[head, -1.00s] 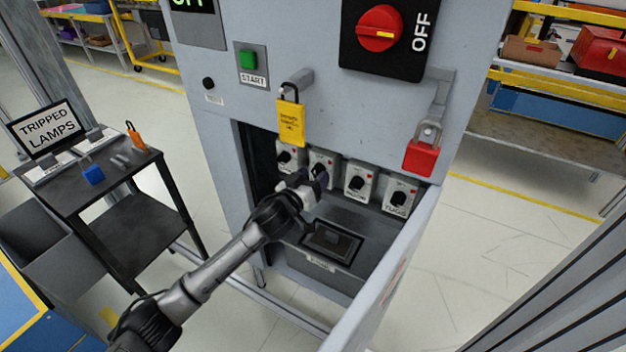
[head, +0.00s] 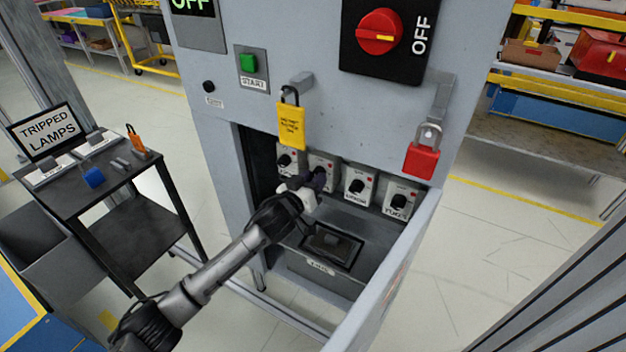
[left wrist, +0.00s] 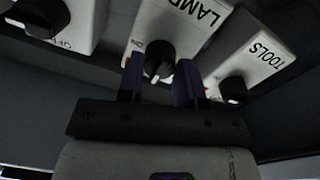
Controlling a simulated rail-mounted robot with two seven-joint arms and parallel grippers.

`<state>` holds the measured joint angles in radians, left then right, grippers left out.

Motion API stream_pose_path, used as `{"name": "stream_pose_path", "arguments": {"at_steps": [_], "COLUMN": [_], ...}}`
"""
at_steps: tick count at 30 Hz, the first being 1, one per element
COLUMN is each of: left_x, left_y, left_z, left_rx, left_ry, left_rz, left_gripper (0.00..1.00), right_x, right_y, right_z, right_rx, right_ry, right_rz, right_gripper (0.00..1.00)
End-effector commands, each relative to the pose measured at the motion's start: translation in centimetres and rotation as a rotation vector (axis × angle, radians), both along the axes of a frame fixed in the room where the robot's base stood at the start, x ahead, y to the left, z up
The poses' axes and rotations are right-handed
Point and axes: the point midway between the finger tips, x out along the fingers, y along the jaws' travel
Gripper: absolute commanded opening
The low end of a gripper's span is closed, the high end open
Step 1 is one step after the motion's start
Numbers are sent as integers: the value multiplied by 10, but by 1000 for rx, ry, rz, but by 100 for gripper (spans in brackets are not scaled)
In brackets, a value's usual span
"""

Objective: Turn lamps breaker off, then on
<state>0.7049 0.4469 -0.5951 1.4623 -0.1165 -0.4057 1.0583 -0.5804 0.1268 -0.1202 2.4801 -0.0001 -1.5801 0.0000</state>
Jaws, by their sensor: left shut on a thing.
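The lamps breaker (left wrist: 176,30) is a white box with a black rotary knob (left wrist: 159,58), its label partly cut off in the left wrist view. In the head view it is the second from the left in a row of breakers, mostly covered by my left gripper (head: 316,180). In the left wrist view, the dark purple fingers of my left gripper (left wrist: 160,82) stand on either side of the knob and are shut on it. I cannot read the knob's exact setting. My right gripper is not in view.
The tools breaker (left wrist: 245,68) sits beside it. A yellow tag lock (head: 291,124) and a red padlock (head: 421,160) hang above the row. An open door (head: 385,275) borders the bay on the right. A red main switch (head: 379,31) shows OFF. A cart sign (head: 45,131) reads TRIPPED LAMPS.

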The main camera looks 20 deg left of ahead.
Motion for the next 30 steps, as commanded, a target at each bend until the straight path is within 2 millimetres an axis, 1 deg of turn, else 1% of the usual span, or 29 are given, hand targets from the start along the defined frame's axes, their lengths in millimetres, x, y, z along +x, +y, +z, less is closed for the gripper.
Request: {"name": "stream_pose_path", "arguments": {"at_steps": [5,11,15,21,30], "left_x": [0,0,0,0,0], "left_y": [0,0,0,0,0], "left_z": [2,5,6,5,4], "left_rx": [28,133,252,442,726], "left_ry": [-4,-17,-33,-61,-105], "left_rz": [-1,1,1,0,-1], "left_gripper": [10,10,10,10,10], "right_x": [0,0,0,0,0], "right_y": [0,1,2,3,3], "right_z": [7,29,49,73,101], "right_rx": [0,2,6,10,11], "right_ry": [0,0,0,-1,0], "right_rz": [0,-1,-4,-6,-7], "right_gripper": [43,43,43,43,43]}}
